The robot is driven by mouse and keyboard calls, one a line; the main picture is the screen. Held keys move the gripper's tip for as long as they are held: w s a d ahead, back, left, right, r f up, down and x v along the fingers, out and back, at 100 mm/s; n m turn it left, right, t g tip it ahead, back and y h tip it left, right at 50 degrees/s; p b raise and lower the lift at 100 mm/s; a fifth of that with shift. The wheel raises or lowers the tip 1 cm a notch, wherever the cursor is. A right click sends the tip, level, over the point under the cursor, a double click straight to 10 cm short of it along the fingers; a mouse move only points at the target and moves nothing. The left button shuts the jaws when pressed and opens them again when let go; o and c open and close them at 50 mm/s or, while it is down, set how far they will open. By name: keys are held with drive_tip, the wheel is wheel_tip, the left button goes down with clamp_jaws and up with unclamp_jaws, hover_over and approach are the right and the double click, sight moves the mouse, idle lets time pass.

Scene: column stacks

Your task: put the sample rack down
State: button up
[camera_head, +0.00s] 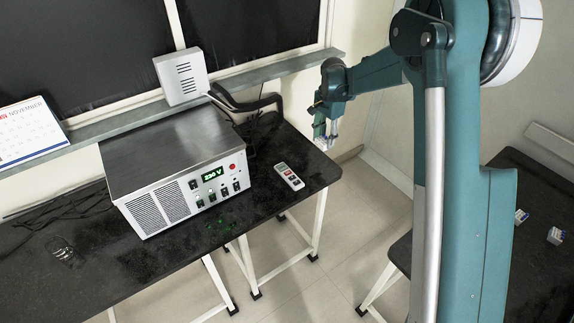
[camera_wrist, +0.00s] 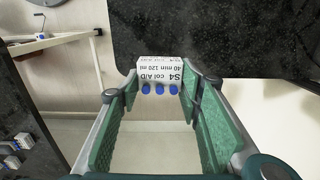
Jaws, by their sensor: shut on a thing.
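The sample rack (camera_wrist: 158,72) is a small white block with a printed label reading "S4 col A/D 40 min 120 ml" and a row of three blue caps. My gripper (camera_wrist: 160,88) is shut on it, with a green pad on each side of the rack. In the head view the rack (camera_head: 321,143) shows as a small pale piece under my gripper (camera_head: 328,132), near the right end of the black bench (camera_head: 262,205). In the wrist view the rack overlaps the edge of the black bench (camera_wrist: 215,40). Its height over the bench cannot be told.
The bench between the remote and the right end is clear. A second dark table (camera_head: 535,270) at the right holds small white-and-blue racks (camera_head: 555,236). Floor shows between the tables.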

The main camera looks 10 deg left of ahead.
drive_tip(key=w+a, duration=0.2)
drive_tip(key=a, duration=0.9)
drive_tip(key=shift+a, duration=0.25)
drive_tip(key=shift+f, duration=0.15)
hover_over(297, 156)
drive_tip(key=shift+f, duration=3.1)
drive_tip(key=shift+f, duration=0.1)
drive_tip(key=shift+f+b, duration=0.3)
drive_tip(key=shift+f, duration=1.45)
drive_tip(key=shift+f, duration=0.15)
drive_tip(key=o, duration=0.9)
drive_tip(key=shift+c, duration=0.2)
drive_tip(key=shift+o, duration=0.2)
